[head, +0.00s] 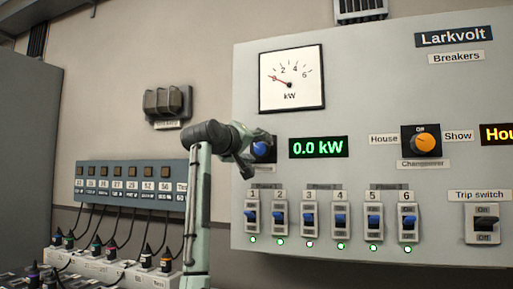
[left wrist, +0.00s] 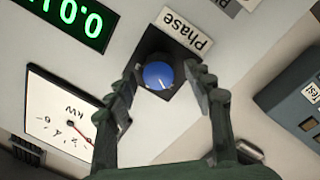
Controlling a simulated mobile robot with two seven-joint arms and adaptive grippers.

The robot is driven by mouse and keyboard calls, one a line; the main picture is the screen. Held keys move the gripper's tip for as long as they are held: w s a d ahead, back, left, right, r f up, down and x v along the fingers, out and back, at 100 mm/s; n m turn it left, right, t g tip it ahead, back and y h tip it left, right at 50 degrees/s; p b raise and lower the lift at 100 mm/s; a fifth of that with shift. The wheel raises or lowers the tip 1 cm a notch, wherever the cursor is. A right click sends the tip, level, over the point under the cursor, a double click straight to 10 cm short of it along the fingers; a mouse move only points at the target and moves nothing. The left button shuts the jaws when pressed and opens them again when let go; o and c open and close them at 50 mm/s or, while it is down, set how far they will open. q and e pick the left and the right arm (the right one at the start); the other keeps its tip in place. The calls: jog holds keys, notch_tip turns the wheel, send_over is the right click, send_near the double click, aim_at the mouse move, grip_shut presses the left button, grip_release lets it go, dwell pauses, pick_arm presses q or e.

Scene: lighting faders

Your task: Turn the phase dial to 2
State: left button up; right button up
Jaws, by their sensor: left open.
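The phase dial is a round blue knob on a black square plate, low left of the kW meter in the head view (head: 262,149). In the left wrist view the blue dial (left wrist: 158,75) sits beside a tilted "Phase" label (left wrist: 185,30). A small pale mark shows on its face; no position numbers are readable. My left gripper (head: 248,160) is at the dial and partly covers it in the head view. In the left wrist view its open fingers (left wrist: 163,79) lie on either side of the dial, with visible gaps. My right gripper is out of view.
A green display (head: 318,148) reads 0.0 kW right of the dial. The kW meter (head: 292,80) is above, and several breaker switches (head: 308,219) sit below. An orange changeover dial (head: 425,144) is farther right.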

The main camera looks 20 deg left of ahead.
pick_arm(q)
jog(key=shift+c, duration=0.3)
jog(key=c, duration=1.1)
jog(key=shift+m, duration=0.3)
jog(key=m, duration=0.4)
jog(key=shift+r+m+g, duration=0.1)
jog(key=shift+m+g, duration=0.2)
jog(key=m, duration=0.5)
jog(key=shift+d+r+m+y, duration=0.1)
jog(key=shift+d+m+y, duration=0.05)
jog(key=shift+m+y, duration=0.25)
jog(key=o, duration=1.2)
jog(key=shift+c, duration=0.2)
